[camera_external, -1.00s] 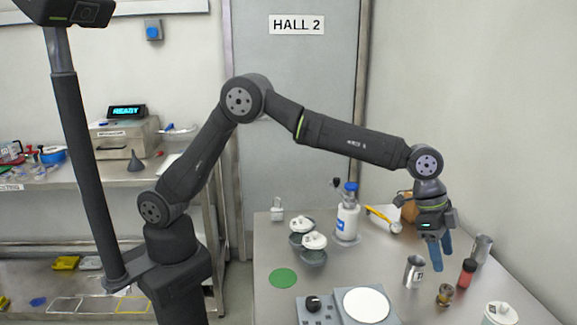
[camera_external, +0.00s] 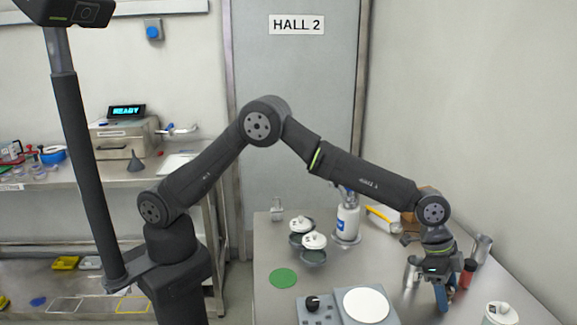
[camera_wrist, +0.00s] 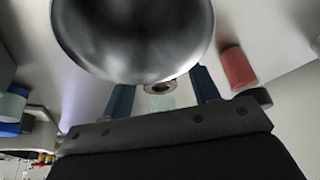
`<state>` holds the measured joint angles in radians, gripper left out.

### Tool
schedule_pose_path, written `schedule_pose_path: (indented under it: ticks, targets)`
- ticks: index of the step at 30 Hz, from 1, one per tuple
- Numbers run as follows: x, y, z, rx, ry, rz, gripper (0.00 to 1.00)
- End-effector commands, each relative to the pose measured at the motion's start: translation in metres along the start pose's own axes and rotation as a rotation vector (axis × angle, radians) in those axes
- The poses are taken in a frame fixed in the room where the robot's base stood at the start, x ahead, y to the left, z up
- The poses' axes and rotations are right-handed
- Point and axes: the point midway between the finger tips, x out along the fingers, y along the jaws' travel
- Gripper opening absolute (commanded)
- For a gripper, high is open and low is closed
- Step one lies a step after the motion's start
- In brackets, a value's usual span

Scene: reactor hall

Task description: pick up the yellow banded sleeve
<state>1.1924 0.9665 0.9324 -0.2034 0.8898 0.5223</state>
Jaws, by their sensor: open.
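My gripper (camera_external: 443,292) points down at the right side of the bench, its blue fingers open. In the wrist view, my gripper (camera_wrist: 161,84) has a small round ringed piece (camera_wrist: 160,87) showing between the two fingertips, apart from both. It appears to be the small brownish, yellowish sleeve that stood below the gripper in the earlier external view; its band cannot be made out now. In the external view it is mostly hidden behind the fingers. I cannot tell how deep the fingers are around it.
A red cylinder (camera_external: 467,273) stands close right of my gripper; it shows right of the fingers in the wrist view (camera_wrist: 238,67). A metal cup (camera_external: 411,272) stands just left. A large rounded metallic shape (camera_wrist: 135,35) fills the upper wrist view.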

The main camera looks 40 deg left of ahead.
Motion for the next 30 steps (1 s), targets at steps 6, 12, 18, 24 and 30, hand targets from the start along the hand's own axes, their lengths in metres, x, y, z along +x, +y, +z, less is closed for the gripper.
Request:
schedule_pose_path:
  ticks: [6,12,18,24,30]
  targets:
    - [0.000,0.000,0.000,0.000,0.000,0.000,0.22]
    - [-0.001,0.000,0.000,0.000,0.001,0.000,0.05]
    - [-0.003,0.000,-0.001,0.000,0.001,-0.001,0.05]
    - [-0.019,-0.001,-0.009,0.001,0.002,-0.001,0.05]
    - [-0.049,0.017,-0.019,0.003,0.001,0.001,0.05]
